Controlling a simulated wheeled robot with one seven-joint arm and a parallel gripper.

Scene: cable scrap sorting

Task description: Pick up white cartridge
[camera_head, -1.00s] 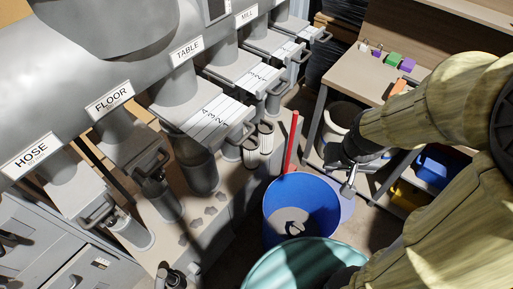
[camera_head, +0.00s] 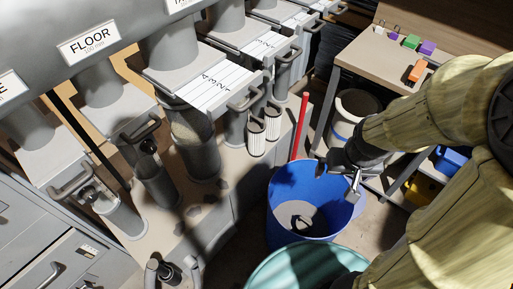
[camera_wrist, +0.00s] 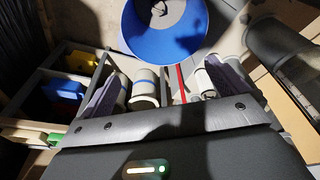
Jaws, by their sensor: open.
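Two white pleated cartridges stand side by side in the head view, a nearer one (camera_head: 257,136) and a farther one (camera_head: 273,122), on the ledge below the machine and left of the red pole. My gripper (camera_head: 338,175) is open and empty above the rim of the blue bucket, to the right of the cartridges and well apart from them. In the wrist view my gripper's (camera_wrist: 165,72) two fingers stand wide apart. A white cylinder (camera_wrist: 203,84) beside the right finger looks like a cartridge, partly hidden by the gripper body.
The blue bucket (camera_head: 275,205) stands below my gripper, with a teal container (camera_head: 300,262) in front. The red pole (camera_head: 300,125) rises behind it. A white bucket (camera_head: 345,128) stands by the table (camera_head: 367,70). Grey pipes (camera_head: 195,145) and slide gates crowd the left.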

